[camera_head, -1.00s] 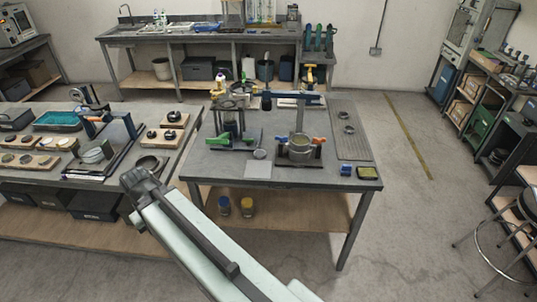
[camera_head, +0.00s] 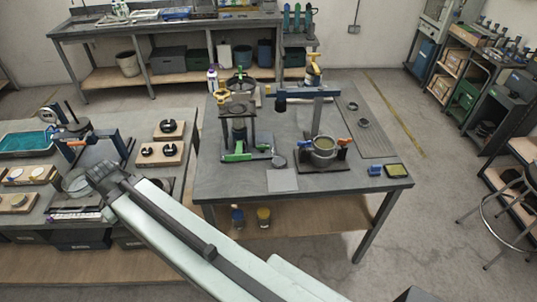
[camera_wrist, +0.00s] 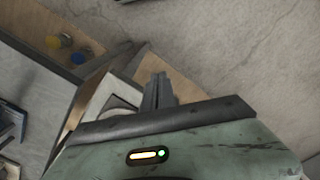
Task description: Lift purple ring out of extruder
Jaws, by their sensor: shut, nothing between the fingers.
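My gripper (camera_head: 98,172) is at the end of the outstretched arm, in front of the left table in the head view. It is shut and empty; its closed fingers also show in the wrist view (camera_wrist: 158,92). On the middle table stands a dark upright frame (camera_head: 239,132) with a yellow handle on top and green parts at its base; it may be the extruder. To its right is a stand with a round metal pot (camera_head: 322,149) with orange-tipped sides. I cannot make out a purple ring in either view. My gripper is well apart from both devices.
The left table carries wooden blocks with dark rings (camera_head: 161,153). Yellow and blue jars (camera_head: 263,217) sit on the lower shelf.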

